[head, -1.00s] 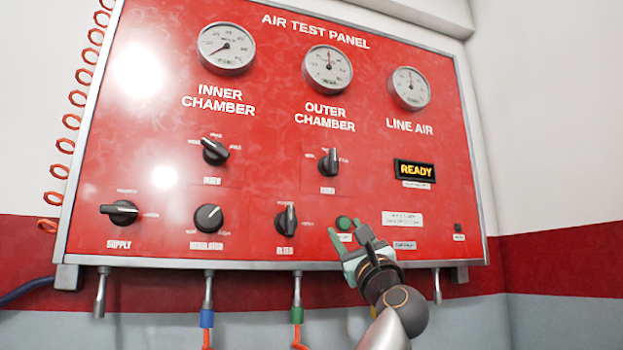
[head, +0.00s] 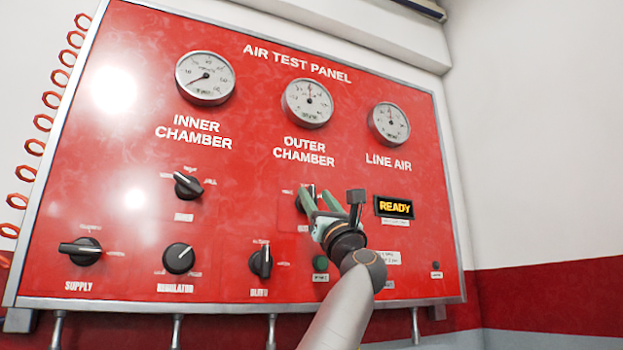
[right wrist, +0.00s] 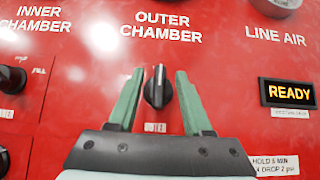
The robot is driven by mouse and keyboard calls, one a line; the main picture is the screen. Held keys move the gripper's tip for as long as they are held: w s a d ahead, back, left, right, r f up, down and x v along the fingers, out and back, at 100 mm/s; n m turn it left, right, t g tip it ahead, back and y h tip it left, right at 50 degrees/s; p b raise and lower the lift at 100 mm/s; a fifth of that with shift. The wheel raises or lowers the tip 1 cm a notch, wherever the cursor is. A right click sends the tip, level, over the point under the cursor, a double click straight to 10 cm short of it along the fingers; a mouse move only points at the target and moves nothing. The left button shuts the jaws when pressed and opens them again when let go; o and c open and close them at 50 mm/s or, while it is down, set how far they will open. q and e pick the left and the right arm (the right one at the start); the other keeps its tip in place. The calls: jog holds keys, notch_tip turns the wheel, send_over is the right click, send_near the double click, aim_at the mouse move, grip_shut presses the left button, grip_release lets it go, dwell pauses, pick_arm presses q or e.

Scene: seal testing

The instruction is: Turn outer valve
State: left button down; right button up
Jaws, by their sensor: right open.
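The outer valve is a black knob (right wrist: 158,87) with a white pointer mark, below the OUTER CHAMBER lettering in the right wrist view. Its pointer stands about upright there. In the head view the knob (head: 302,200) is partly hidden behind my right gripper (head: 328,199). My right gripper is open, and in the right wrist view its two green fingers (right wrist: 160,100) stand on either side of the knob. I see gaps between the fingers and the knob. How far the fingertips are from the panel face I cannot tell. My left gripper is not in view.
The red panel (head: 130,120) carries the inner knob (head: 187,186), supply knob (head: 80,251), regulator knob (head: 179,258) and bleed knob (head: 261,262). A READY display (head: 394,207) and a green button (head: 320,263) are near my right arm. Three gauges sit along the top.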

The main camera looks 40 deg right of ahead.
aim_at(313, 193)
jog(key=shift+p+x, duration=0.8)
jog(key=shift+x, duration=1.15)
grip_shut()
